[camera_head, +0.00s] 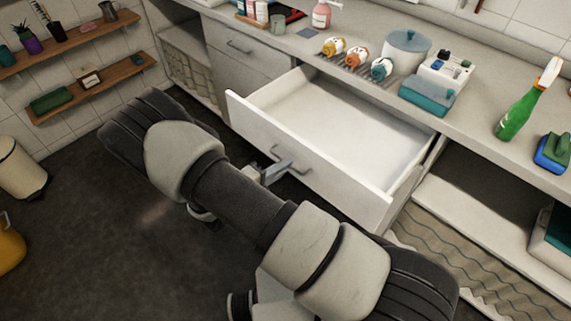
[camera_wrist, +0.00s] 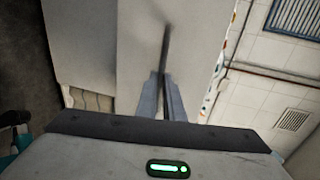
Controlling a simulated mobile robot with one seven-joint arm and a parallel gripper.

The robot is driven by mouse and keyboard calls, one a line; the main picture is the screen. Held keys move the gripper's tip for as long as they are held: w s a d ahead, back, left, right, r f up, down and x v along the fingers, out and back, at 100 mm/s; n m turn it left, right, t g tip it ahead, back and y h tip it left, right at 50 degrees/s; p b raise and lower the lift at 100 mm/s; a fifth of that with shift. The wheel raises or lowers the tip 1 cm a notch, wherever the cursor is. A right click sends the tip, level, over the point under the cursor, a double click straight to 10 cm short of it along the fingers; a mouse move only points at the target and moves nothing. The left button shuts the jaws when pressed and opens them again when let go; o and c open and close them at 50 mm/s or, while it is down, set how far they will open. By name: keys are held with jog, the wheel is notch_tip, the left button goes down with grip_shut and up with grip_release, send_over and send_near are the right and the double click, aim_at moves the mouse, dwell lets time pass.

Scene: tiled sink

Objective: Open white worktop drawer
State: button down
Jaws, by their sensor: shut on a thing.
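The white worktop drawer (camera_head: 345,135) is pulled well out from under the worktop, and its empty inside shows in the head view. My gripper (camera_head: 276,170) is at the middle of the drawer front, shut on the grey bar handle (camera_head: 296,163). In the wrist view, the fingers of my gripper (camera_wrist: 164,98) close around the handle (camera_wrist: 166,45), which runs away from me against the pale drawer front (camera_wrist: 135,50). My forearm hides part of the floor below the drawer.
On the worktop (camera_head: 290,47) stand a pot (camera_head: 406,52), a green spray bottle (camera_head: 525,105) and a sponge (camera_head: 553,152). An open shelf with a wavy curtain (camera_head: 460,255) lies right of the drawer. Dark floor (camera_head: 90,230) is free at left.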

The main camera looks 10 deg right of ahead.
jog(key=c, duration=1.9)
grip_release()
jog(key=v, duration=1.7)
jog(key=shift+a, duration=0.25)
jog(key=shift+s, duration=0.15)
